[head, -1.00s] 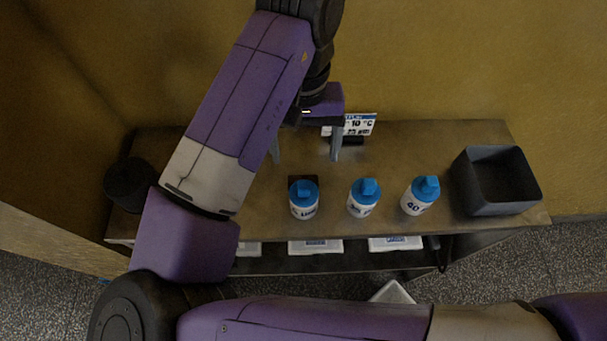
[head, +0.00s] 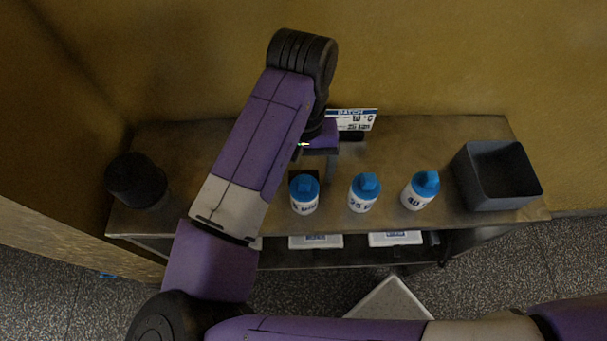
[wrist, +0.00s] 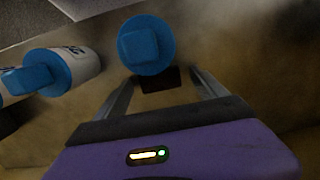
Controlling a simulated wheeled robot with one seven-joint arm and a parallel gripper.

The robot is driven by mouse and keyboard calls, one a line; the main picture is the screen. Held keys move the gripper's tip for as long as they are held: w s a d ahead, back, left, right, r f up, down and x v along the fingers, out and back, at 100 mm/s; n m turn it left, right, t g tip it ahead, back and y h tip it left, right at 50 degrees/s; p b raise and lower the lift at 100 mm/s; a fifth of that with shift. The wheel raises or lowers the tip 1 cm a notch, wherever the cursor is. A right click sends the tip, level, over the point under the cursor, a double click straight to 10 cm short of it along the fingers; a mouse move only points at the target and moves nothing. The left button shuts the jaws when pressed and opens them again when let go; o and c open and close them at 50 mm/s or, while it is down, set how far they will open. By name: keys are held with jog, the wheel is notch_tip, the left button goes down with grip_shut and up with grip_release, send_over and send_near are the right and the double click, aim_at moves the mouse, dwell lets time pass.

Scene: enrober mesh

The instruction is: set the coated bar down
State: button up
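My gripper (wrist: 163,82) is open, its two grey fingers wide apart with nothing held between them. In the head view it is low over the table behind the left bottle, and my arm hides part of it. A dark, flat-looking square piece (head: 296,174) lies on the table just behind the left bottle. It also shows in the wrist view (wrist: 160,80), beyond the fingers and partly under the blue cap in the picture. I cannot tell whether it is the coated bar or a pad; no other bar is visible.
Three white bottles with blue caps, left (head: 304,204), middle (head: 362,202) and right (head: 417,200), stand along the table front (head: 240,226). A dark open bin (head: 505,202) is at the right. A black cylinder (head: 136,180) is at the left. A batch sign (head: 358,114) stands behind.

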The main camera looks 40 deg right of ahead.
jog(key=c, duration=1)
jog(key=shift+r, duration=0.1)
